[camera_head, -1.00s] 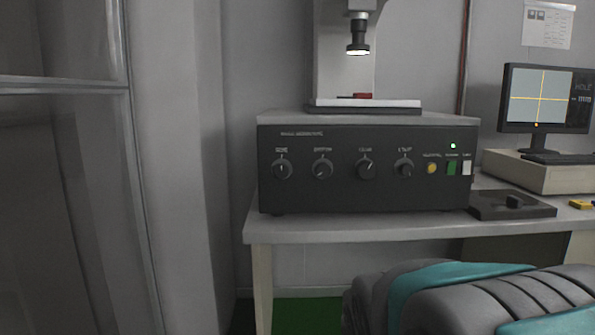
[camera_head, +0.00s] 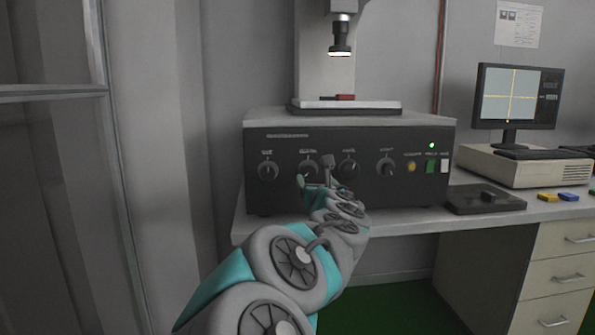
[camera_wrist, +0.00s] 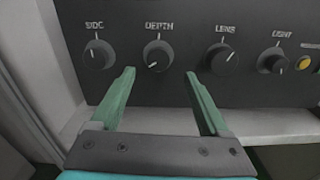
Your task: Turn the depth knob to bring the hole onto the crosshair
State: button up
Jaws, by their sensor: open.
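The depth knob (camera_wrist: 158,56) is a round black knob with a white pointer line, on the black control panel (camera_wrist: 250,90). In the wrist view it sits just ahead of and between my gripper's fingertips (camera_wrist: 160,72), which are open and apart from it. In the head view my gripper (camera_head: 314,175) is at the panel front and partly covers that knob. The monitor (camera_head: 516,97) shows a yellow crosshair (camera_head: 513,97) on a pale screen. I cannot make out the hole there; a small orange dot (camera_head: 508,121) shows at the screen's lower edge.
The side knob (camera_wrist: 98,54) is left of the depth knob; the lens knob (camera_wrist: 222,58) and light knob (camera_wrist: 272,61) are right. A microscope (camera_head: 340,40) stands above a stage with a red piece (camera_head: 345,97). A dark pad (camera_head: 485,198) lies right of the panel box.

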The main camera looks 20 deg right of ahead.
aim_at(310, 171)
jog(key=shift+p+x, duration=0.35)
jog(key=shift+x, duration=3.6)
jog(key=shift+a, duration=0.1)
jog(key=shift+c, duration=0.4)
grip_shut()
